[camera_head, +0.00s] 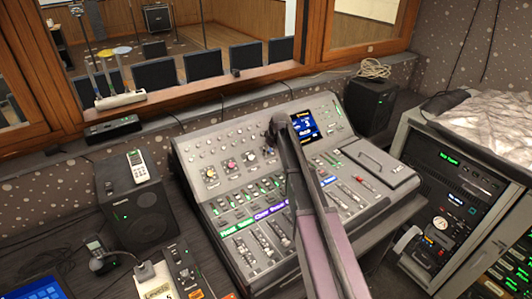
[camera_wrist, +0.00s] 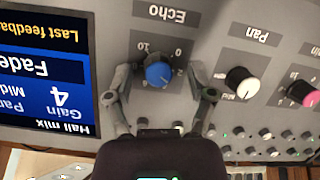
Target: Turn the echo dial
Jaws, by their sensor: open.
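The blue echo dial (camera_wrist: 158,74) shows in the wrist view, upside down, under the printed word Echo on the grey panel. Its scale marks 0, 2, 8 and 10 show partly around it. My gripper (camera_wrist: 161,84) is open, with one finger on each side of the dial. A gap seems to show on both sides, but I cannot tell how close the fingertips are to the panel. In the head view my gripper (camera_head: 275,128) is over the upper part of the mixing console (camera_head: 225,210), and the dial is hard to make out there.
In the wrist view, a white Pan knob (camera_wrist: 241,82) and a pink knob (camera_wrist: 302,93) stand to the right of the dial. A screen (camera_wrist: 45,70) is at the left. Rows of faders (camera_head: 265,240) lie lower on the console.

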